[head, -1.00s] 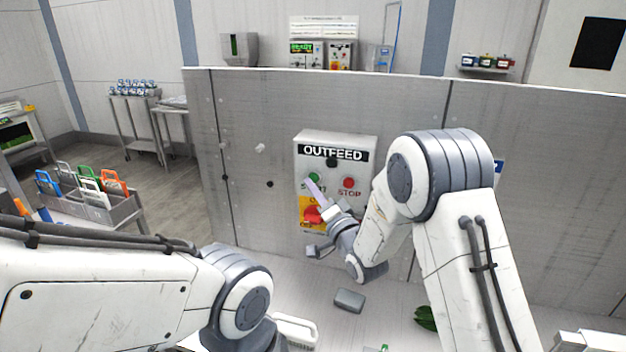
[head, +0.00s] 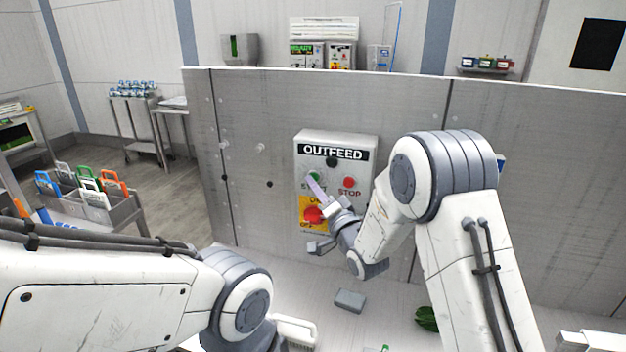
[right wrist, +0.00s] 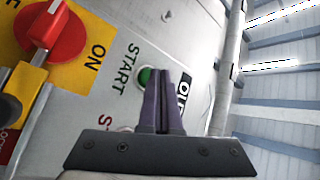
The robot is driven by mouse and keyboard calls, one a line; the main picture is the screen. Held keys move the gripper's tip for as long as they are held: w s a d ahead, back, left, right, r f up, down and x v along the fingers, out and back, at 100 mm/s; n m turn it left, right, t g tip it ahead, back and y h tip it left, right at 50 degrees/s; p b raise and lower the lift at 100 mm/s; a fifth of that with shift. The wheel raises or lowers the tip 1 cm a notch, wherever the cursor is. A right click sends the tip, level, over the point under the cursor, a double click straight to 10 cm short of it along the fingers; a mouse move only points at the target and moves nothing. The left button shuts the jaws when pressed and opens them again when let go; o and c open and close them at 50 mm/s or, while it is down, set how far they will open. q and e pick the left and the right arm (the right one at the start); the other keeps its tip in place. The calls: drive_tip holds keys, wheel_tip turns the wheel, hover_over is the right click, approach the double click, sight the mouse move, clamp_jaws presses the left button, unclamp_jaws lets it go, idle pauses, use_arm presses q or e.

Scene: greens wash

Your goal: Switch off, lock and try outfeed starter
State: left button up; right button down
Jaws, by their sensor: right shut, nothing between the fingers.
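The OUTFEED starter box (head: 367,150) is on the grey panel, with a green START button (head: 315,177), a red STOP button (head: 349,183) and a red rotary switch (head: 312,214) on a yellow plate. My right gripper (head: 313,183) is shut and empty, its purple fingertips at the START button. In the right wrist view the fingertips (right wrist: 159,78) partly cover the green button (right wrist: 144,75); contact is unclear. There the red switch (right wrist: 55,35) has a yellow piece with a metal part (right wrist: 28,85) at it, apparently a padlock. My left gripper is out of view.
Carts (head: 138,98) stand at the back left.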

drive_tip(key=shift+w+d, duration=0.2)
drive_tip(key=shift+w, duration=0.25)
idle(0.4)
idle(0.3)
drive_tip(key=shift+s+a+b, duration=0.3)
drive_tip(key=shift+s+b, duration=0.25)
drive_tip(key=shift+s, duration=0.25)
drive_tip(key=shift+s+a+b, duration=0.25)
drive_tip(key=shift+s+b, duration=0.05)
drive_tip(key=shift+s, duration=0.5)
drive_tip(key=shift+s+a+b, duration=0.25)
drive_tip(key=shift+s, duration=0.55)
drive_tip(key=shift+s+a+b, duration=0.25)
drive_tip(key=shift+s+b, duration=0.05)
drive_tip(key=shift+s, duration=0.5)
